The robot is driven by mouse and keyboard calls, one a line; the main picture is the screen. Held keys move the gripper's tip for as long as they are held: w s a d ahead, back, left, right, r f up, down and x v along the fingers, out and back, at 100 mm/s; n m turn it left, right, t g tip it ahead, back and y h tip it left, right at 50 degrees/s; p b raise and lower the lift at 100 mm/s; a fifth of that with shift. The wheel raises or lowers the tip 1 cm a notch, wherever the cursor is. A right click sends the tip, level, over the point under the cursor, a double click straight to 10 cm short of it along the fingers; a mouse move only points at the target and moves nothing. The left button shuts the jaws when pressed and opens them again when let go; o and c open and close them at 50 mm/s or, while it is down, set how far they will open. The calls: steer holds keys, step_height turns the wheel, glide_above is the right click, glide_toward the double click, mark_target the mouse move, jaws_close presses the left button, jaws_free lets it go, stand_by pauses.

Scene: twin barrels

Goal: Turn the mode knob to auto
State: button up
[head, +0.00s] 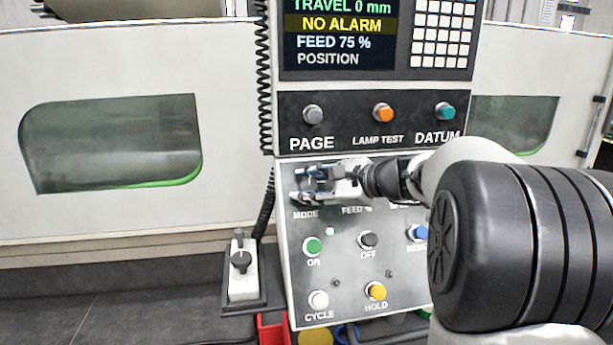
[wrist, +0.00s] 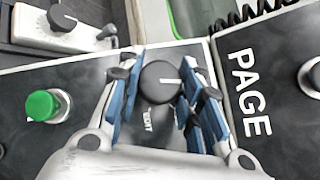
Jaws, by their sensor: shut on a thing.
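The mode knob (wrist: 158,92) is round and black with a white pointer line. In the wrist view its line points to the right, toward the PAGE side of the panel. In the head view my gripper (head: 314,180) is at the upper left of the lower panel, just above the MODE label (head: 305,214), and hides the knob.
The lower panel (head: 340,285) has the green ON button (head: 313,245), black OFF button (head: 368,239), white CYCLE button (head: 318,299) and yellow HOLD button (head: 375,291). Above are the PAGE button (head: 312,114) and a screen (head: 336,35) reading NO ALARM. A coiled cable (head: 264,80) hangs left.

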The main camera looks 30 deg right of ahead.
steer(key=shift+n+g+p, duration=0.7)
steer(key=shift+n+p, duration=0.2)
steer(key=shift+n, duration=0.2)
steer(key=o, duration=1.1)
steer(key=shift+c, duration=0.2)
steer(key=v, duration=1.2)
steer(key=shift+w, duration=0.1)
